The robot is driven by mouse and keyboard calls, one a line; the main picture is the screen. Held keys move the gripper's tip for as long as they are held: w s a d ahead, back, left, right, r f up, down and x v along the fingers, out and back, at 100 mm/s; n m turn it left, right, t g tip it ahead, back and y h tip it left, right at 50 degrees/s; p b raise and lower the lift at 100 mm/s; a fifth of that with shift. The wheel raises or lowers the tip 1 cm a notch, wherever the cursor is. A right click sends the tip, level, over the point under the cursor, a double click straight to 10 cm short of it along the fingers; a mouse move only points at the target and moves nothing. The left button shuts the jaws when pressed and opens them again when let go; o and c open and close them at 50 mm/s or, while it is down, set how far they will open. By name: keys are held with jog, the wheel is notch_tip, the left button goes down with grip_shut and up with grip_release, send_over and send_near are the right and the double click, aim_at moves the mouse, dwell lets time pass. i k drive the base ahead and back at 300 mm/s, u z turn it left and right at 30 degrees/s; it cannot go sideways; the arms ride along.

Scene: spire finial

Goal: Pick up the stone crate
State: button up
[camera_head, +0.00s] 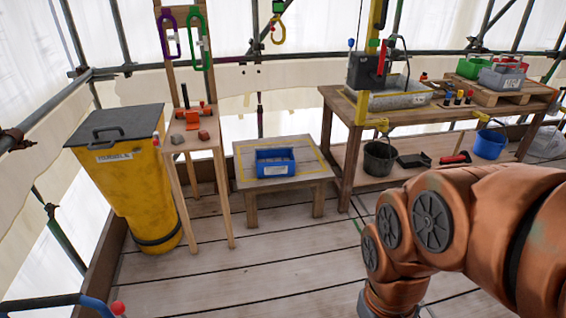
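No crate carries a label I can read, so I cannot tell for sure which is the stone crate. A blue crate (275,169) with a white label sits upright on a low wooden table (247,178), inside a yellow marked outline. A grey crate (502,79) and a green crate (468,68) stand on a pallet at the right end of the workbench. My copper arm fills the lower right. My gripper is out of view.
A yellow bin (140,195) and a tall narrow stand (195,140) are left of the low table. The workbench (400,117) holds a grey tray (395,98); a black bucket (379,158) and blue bucket (490,143) are below. The plank floor in front is clear.

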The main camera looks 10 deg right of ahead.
aim_at(275, 158)
jog(key=u, duration=0.55)
jog(key=i, duration=2.65)
jog(key=u, duration=1.25)
jog(key=i, duration=0.7)
jog(key=z, duration=2.1)
